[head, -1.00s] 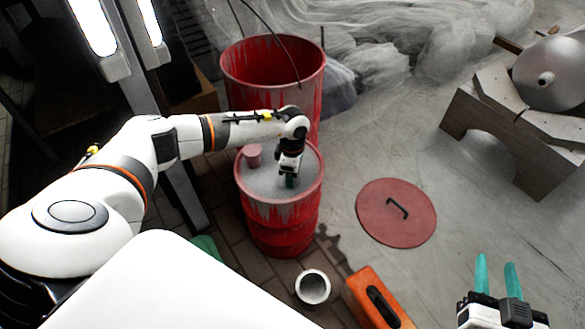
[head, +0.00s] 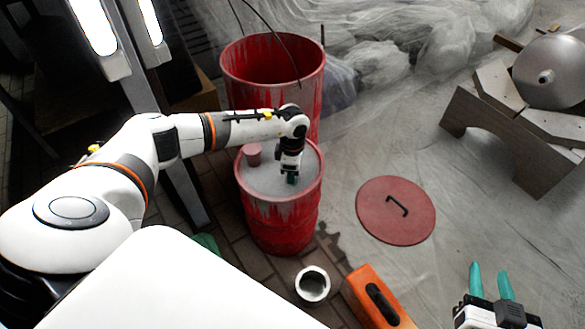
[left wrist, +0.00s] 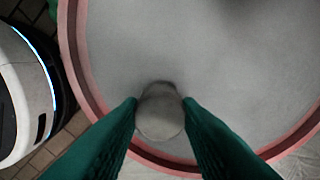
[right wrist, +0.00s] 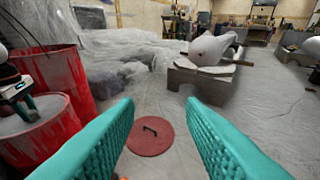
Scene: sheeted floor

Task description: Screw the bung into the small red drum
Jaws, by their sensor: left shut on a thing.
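The small red drum (head: 282,222) stands upright with a grey top and a red rim. Its top also fills much of the left wrist view (left wrist: 230,75). My left gripper (head: 291,179) points down at the front right part of this top. Its green fingers are shut on the bung (left wrist: 160,112), a round grey piece seen from above. A dark arc shows at the bung's far edge; I cannot tell how deep the bung sits in the drum top. My right gripper (head: 489,283) is open and empty above the floor at lower right.
A pinkish cup-like piece (head: 253,153) stands on the drum top. A larger open red drum (head: 235,90) stands behind. A red lid (head: 372,212), a white cup (head: 301,285) and an orange case (head: 364,280) lie on the floor. A wooden stand (head: 520,150) is at right.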

